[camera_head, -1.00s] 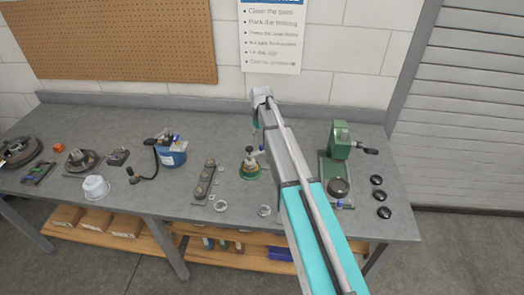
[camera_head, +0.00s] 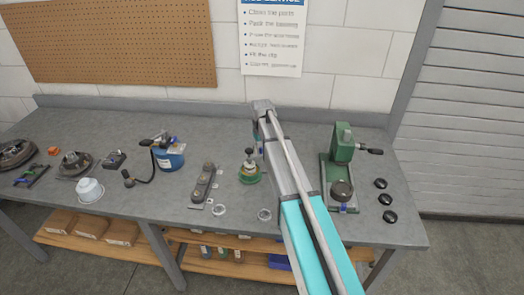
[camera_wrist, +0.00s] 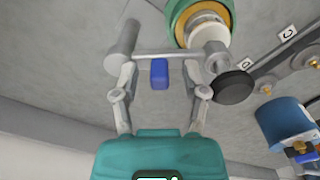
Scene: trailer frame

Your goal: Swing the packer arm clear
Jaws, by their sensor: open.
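The packer (camera_head: 249,170) stands on the bench, left of my arm in the head view. It has a green base and a brass-coloured middle. In the wrist view its green ring (camera_wrist: 177,18) shows at the top with a white round part. A small blue grip (camera_wrist: 159,73), which looks like the end of the packer arm, lies between my fingers with gaps on both sides. A thin pale bar crosses just beyond it. My gripper (camera_wrist: 170,52) is open around the grip. In the head view my arm hides the gripper and most of the grip.
A green press (camera_head: 343,150) stands right of my arm, with several black discs (camera_head: 386,199) beside it. A plate with several knobs (camera_head: 204,183) and a blue can (camera_head: 171,158) stand left of the packer. Metal rings (camera_head: 264,215) lie near the front edge.

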